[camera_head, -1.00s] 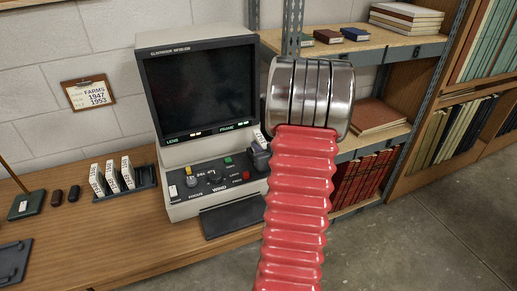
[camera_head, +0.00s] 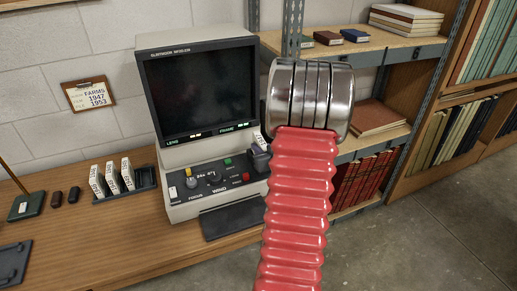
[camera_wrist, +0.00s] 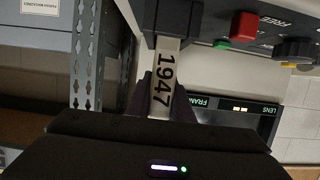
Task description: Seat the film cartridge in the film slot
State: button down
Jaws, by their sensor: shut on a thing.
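The film cartridge (camera_wrist: 162,82), white with the label 1947, stands between the dark fingers of my gripper (camera_wrist: 164,92), which is shut on it. In the wrist view its far end meets the dark film slot block (camera_wrist: 172,18); how deep it sits inside is hidden. In the head view a small pale part of the cartridge (camera_head: 260,140) shows just above the slot block (camera_head: 259,160), at the right of the reader's control panel. My red arm and metal joint stand beside it, and the gripper is mostly hidden there.
The film reader (camera_head: 202,95) has a dark screen and a panel with knobs and coloured buttons. A rack (camera_head: 125,192) with several labelled cartridges stands left on the wooden bench (camera_head: 165,245). A clipboard (camera_head: 88,94) on the wall reads FARMS 1947 1953. Shelves fill the right.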

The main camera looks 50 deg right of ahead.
jog(key=shift+f, duration=0.7)
dwell(0.3)
jog(key=c, duration=1.8)
grip_release()
jog(key=shift+c, duration=0.2)
jog(key=v, duration=1.1)
jog(key=shift+s+r, duration=0.1)
jog(key=shift+s, duration=0.05)
